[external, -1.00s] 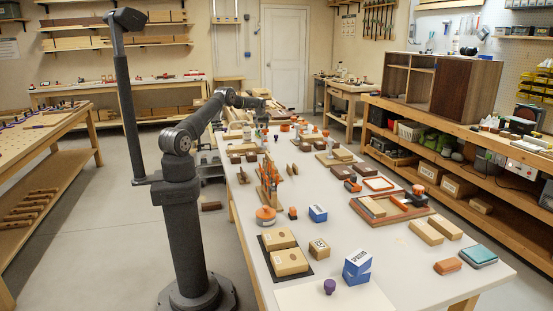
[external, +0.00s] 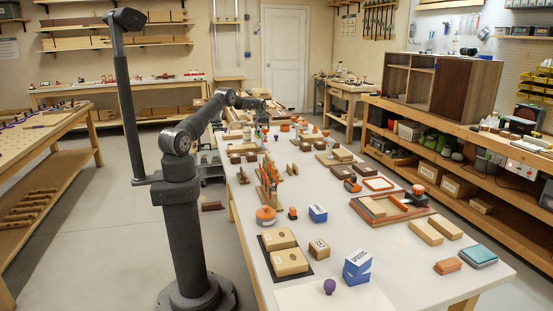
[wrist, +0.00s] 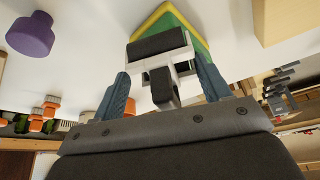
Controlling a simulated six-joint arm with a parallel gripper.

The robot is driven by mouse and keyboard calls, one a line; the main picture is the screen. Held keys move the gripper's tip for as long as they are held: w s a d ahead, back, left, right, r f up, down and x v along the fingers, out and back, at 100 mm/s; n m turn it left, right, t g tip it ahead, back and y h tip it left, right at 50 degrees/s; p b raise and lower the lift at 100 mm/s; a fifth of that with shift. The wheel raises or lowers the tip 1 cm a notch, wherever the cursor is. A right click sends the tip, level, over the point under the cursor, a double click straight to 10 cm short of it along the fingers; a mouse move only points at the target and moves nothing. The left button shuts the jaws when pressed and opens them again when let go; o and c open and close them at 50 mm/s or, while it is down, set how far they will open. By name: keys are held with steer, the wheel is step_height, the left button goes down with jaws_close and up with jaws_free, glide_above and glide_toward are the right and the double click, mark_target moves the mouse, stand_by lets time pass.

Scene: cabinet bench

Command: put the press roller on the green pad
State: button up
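The press roller (wrist: 158,45), a black roller in a white frame, shows in the wrist view between the two blue fingers of my gripper (wrist: 161,68). The fingers sit against the ends of its frame, and it looks held between them. The green pad (wrist: 193,36), green with a yellow edge, is right behind the roller, which hides part of it. I cannot tell whether the roller touches the pad. In the external view my gripper (external: 258,103) is small at the far end of the long table, where the roller and pad cannot be made out.
A purple knob-like piece (wrist: 31,36) stands left of the pad in the wrist view, and a tan block (wrist: 284,20) is at right. Grey clamp-like tools (wrist: 281,92) lie farther right. The long white table (external: 334,236) carries many blocks, boxes and tools.

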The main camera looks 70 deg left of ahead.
steer(key=shift+s+d+f, duration=0.1)
steer(key=shift+s+f, duration=0.2)
steer(key=shift+f, duration=0.3)
steer(key=a+v, duration=0.1)
steer(key=v, duration=1.2)
steer(key=shift+w+d+r, duration=0.2)
steer(key=shift+w+r, duration=0.1)
steer(key=shift+r, duration=0.2)
steer(key=shift+f, duration=0.15)
steer(key=x, duration=1.2)
steer(key=shift+f, duration=0.2)
